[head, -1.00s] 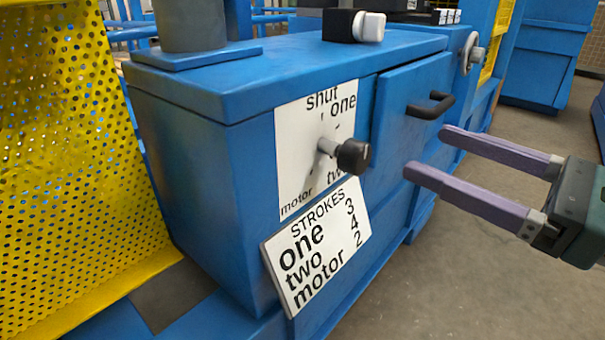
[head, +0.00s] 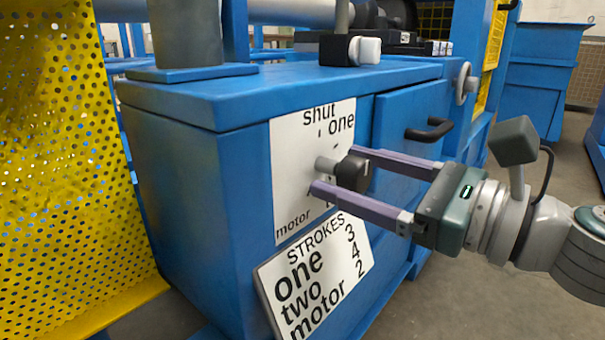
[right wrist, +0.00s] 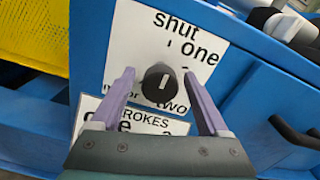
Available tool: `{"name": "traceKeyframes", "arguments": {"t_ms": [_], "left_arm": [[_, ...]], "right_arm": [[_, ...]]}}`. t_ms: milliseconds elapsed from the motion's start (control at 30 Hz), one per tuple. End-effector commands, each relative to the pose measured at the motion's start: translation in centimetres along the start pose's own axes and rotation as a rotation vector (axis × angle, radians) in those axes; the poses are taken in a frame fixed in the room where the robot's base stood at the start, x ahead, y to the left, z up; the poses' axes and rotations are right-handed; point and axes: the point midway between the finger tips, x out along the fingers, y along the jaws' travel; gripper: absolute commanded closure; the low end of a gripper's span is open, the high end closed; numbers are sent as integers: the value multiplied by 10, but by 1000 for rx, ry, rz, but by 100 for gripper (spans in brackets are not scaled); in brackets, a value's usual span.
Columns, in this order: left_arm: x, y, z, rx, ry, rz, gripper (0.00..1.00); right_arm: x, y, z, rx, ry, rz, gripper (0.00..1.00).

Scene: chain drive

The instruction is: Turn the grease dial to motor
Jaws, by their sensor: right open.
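The grease dial (head: 353,171) is a black knob on a grey shaft, standing out from a white plate (head: 288,150) marked shut, one, two and motor. In the right wrist view the dial (right wrist: 160,82) has a white mark on its face. My right gripper (head: 333,170) is open, with its purple fingers on either side of the dial. In the right wrist view the right gripper (right wrist: 160,88) shows gaps between each finger and the knob. The lower part of the plate is partly hidden by a finger. My left gripper is not in view.
A white STROKES card (head: 318,275) leans out below the dial plate. A black handle (head: 429,130) sticks out from the blue cabinet (head: 190,180) to the right. A yellow perforated guard (head: 65,170) stands at the left.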

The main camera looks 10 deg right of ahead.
Motion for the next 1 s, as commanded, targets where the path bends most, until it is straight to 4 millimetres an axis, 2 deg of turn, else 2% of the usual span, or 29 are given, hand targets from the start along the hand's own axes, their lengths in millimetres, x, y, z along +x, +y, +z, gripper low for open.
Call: {"name": "traceKeyframes", "arguments": {"t_ms": [200,900,1000], "left_arm": [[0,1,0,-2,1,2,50],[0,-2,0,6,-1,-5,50],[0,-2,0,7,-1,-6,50]], "right_arm": [[0,0,0,0,0,0,22],[0,0,0,0,0,0,100],[0,0,0,0,0,0,100]]}}
